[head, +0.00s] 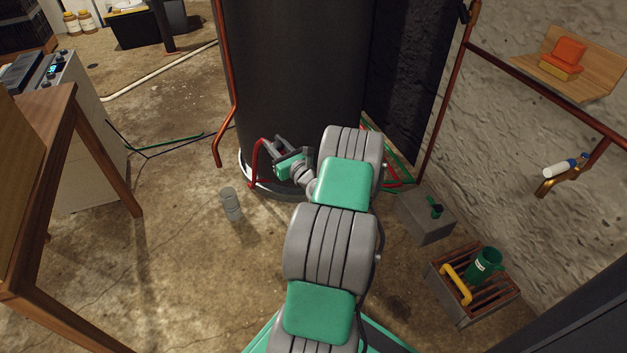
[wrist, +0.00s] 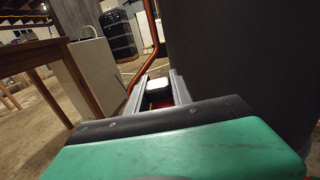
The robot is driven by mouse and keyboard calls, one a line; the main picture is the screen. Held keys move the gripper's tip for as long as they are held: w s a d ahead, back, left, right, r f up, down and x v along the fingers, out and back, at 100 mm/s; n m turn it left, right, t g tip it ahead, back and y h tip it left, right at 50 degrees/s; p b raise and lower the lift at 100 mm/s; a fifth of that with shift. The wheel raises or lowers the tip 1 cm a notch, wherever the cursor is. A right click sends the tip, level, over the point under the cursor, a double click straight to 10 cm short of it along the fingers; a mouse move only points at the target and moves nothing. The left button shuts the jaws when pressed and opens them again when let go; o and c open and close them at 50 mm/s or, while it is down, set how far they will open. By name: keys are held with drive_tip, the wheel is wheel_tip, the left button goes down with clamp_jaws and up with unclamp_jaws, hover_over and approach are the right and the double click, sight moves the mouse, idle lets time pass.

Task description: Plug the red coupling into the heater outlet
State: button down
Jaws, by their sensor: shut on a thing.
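The large dark cylindrical heater (head: 295,70) stands upright behind my arm in the head view and fills the right of the wrist view (wrist: 235,50). My gripper (head: 271,143) is low by the heater's front, near its pale base ring. In the wrist view its grey fingers (wrist: 157,90) are closed on a red part, seemingly the red coupling (wrist: 160,103), mostly hidden by the gripper body. A pale, dark-edged piece (wrist: 157,84) shows just beyond it; I cannot tell whether this is the outlet or whether they touch. A red hose (head: 254,165) curves beside the gripper.
A copper pipe (head: 235,80) runs down the heater's left side. A clear jar (head: 231,204) stands on the floor. A grey block (head: 425,216) and a slatted crate (head: 482,305) with a green mug (head: 484,265) are at right. A wooden table (head: 95,150) is left.

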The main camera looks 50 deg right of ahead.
drive_tip(key=s+d+f+m+g+h, duration=0.1)
drive_tip(key=s+d+f+h, duration=0.1)
drive_tip(key=s+d+f, duration=0.2)
drive_tip(key=s+d+f+m+g+h, duration=0.1)
drive_tip(key=s+d+f, duration=0.2)
drive_tip(key=f, duration=0.8)
drive_tip(key=shift+s+d+f+m+h, duration=0.25)
drive_tip(key=shift+s+d+m+h, duration=0.15)
drive_tip(key=shift+s, duration=0.7)
drive_tip(key=shift+s+a+f+b, duration=0.1)
drive_tip(key=shift+a+f+b, duration=0.05)
drive_tip(key=shift+b, duration=0.25)
wheel_tip(320, 180, down, 3)
drive_tip(key=b, duration=0.2)
drive_tip(key=shift+b, duration=0.4)
drive_tip(key=shift+f, duration=0.75)
drive_tip(key=shift+f, duration=1.15)
drive_tip(key=c, duration=1.4)
unclamp_jaws()
drive_tip(key=shift+o, duration=0.4)
